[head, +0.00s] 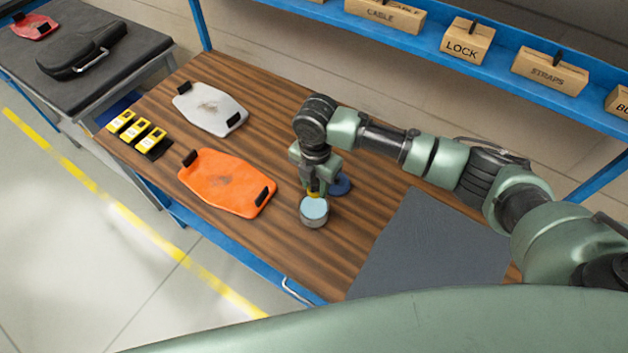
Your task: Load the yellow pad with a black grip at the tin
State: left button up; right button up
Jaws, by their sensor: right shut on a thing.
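The tin (313,213) is a round grey can with pale blue contents, standing upright on the wooden bench. My right gripper (317,182) points down just behind the tin's far rim, shut on the yellow pad (313,194). Only a small yellow part of the pad shows; its black grip is hidden by the gripper. The pad's lower edge is at the tin's rim, and I cannot tell whether it touches the contents. A dark blue round thing (341,184), perhaps the lid, lies behind the tin to the right. My left gripper is not in view.
An orange panel (225,184) and a white panel (210,108) lie left of the tin. Several yellow blocks (137,131) sit at the bench's left end. A bare grey mat (425,250) lies to the right. A blue shelf (500,72) with labelled boxes runs behind.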

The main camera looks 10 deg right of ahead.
aim_at(314, 207)
jog(key=shift+a+f+n, duration=0.1)
jog(key=shift+f+n, duration=0.15)
jog(key=shift+n, duration=0.25)
jog(key=shift+f, duration=0.2)
notch_tip(314, 207, down, 6)
jog(key=b, duration=0.6)
jog(key=shift+r, duration=0.2)
jog(key=shift+f+b, duration=0.45)
jog(key=shift+f, duration=0.05)
jog(key=shift+s+f+p, duration=0.1)
jog(key=shift+s+p, duration=0.05)
jog(key=shift+p, duration=0.15)
dwell(1.7)
notch_tip(314, 207, up, 7)
jog(key=p, duration=0.7)
